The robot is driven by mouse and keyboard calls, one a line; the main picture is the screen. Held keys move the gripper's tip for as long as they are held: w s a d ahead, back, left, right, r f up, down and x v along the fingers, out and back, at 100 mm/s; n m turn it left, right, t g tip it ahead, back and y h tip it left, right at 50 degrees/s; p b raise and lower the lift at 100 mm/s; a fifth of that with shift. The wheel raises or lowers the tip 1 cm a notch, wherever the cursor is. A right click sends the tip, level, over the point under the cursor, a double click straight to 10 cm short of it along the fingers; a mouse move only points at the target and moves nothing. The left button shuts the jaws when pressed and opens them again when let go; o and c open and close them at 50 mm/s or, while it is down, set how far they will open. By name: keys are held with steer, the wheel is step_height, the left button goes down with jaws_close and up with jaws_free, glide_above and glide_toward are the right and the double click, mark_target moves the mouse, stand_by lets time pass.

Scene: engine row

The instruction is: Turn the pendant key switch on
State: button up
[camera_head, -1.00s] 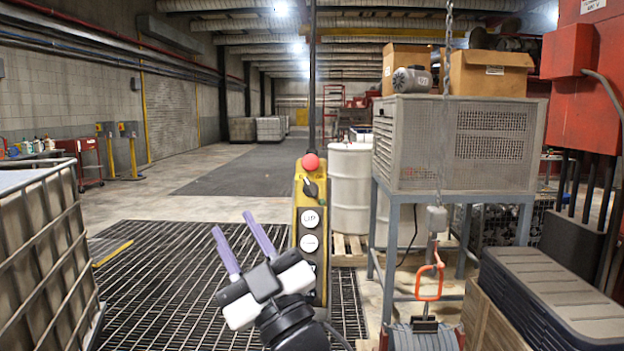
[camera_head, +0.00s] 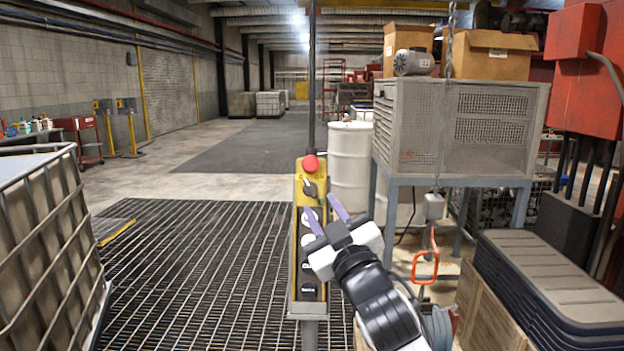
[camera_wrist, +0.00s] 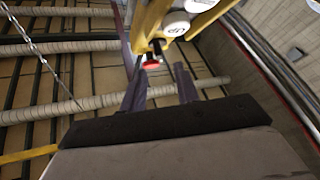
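The yellow pendant (camera_head: 298,232) stands upright in the head view, with a red mushroom button (camera_head: 310,163) at its top. The black key switch (camera_head: 310,188) sits just below that button and looks tilted; its exact setting is too small to read. My gripper (camera_head: 320,204) is open and empty, its two purple fingers pointing up, just below and right of the key switch and overlapping the white buttons. In the wrist view, the red button (camera_wrist: 151,63) and a dark part beside it, probably the key switch (camera_wrist: 158,46), appear near and between the fingertips. Contact cannot be told.
A wire-caged tank (camera_head: 45,240) stands at the left. A metal cabinet on a stand (camera_head: 455,130), a white drum (camera_head: 350,165) and an orange hook (camera_head: 426,268) are to the right. Stacked dark lids (camera_head: 550,280) fill the lower right. The floor grating (camera_head: 200,250) left of the pendant is clear.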

mark_target(311, 189)
steer(key=p+x, duration=0.2)
steer(key=x, duration=0.4)
steer(key=shift+c, duration=0.3)
jaws_close()
